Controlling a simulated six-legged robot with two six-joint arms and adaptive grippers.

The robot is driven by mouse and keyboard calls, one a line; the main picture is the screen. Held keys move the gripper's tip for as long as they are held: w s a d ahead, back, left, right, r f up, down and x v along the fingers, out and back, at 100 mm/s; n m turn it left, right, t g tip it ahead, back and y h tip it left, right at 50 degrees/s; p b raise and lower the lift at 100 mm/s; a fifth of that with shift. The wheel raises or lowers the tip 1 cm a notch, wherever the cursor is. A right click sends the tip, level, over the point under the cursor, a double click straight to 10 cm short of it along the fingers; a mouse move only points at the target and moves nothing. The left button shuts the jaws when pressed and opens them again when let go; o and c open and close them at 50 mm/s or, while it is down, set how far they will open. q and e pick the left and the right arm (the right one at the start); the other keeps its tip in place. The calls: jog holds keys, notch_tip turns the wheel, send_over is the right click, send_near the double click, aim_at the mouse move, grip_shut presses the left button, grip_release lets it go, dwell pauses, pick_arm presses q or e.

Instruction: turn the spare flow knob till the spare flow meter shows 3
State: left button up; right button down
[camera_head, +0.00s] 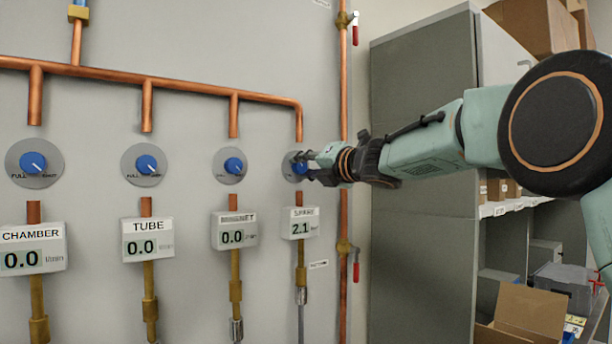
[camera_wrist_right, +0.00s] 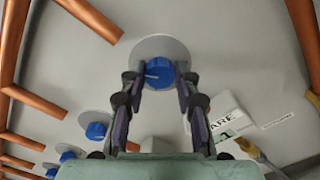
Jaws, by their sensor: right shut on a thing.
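The spare flow knob (camera_head: 300,168) is blue on a round grey plate, at the right end of a row of knobs in the head view. My right gripper (camera_head: 305,167) is shut on it, and the fingers partly hide it there. In the right wrist view the blue spare knob (camera_wrist_right: 159,72) sits between the two fingertips of my right gripper (camera_wrist_right: 160,84), with a pale pointer mark on its face. The spare flow meter (camera_head: 300,224) below reads 2.1. It shows partly in the right wrist view (camera_wrist_right: 222,118). My left gripper is not in view.
The chamber (camera_head: 33,250), tube (camera_head: 148,240) and magnet (camera_head: 235,231) meters read 0.0, each below its own blue knob. Copper pipes (camera_head: 180,85) run along the wall. A vertical pipe with red-handled valves (camera_head: 344,200) and a grey cabinet (camera_head: 420,260) stand right of the spare meter.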

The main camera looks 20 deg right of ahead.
jog(key=n+b, duration=0.1)
jog(key=n, duration=0.1)
jog(key=f+n+b, duration=0.1)
jog(key=n, duration=0.2)
jog(key=shift+a+f+n+b, duration=0.1)
jog(key=shift+n+b, duration=0.2)
jog(key=n+b, duration=0.2)
jog(key=n, duration=0.3)
jog(key=shift+b, duration=0.3)
jog(key=n+b, duration=0.2)
jog(key=n, duration=0.4)
jog(key=shift+n+b, duration=1)
jog(key=shift+n, duration=1.1)
jog(key=c, duration=1.4)
grip_release()
jog(key=o, duration=0.4)
jog(key=shift+s+r, duration=0.1)
jog(key=shift+r, duration=0.25)
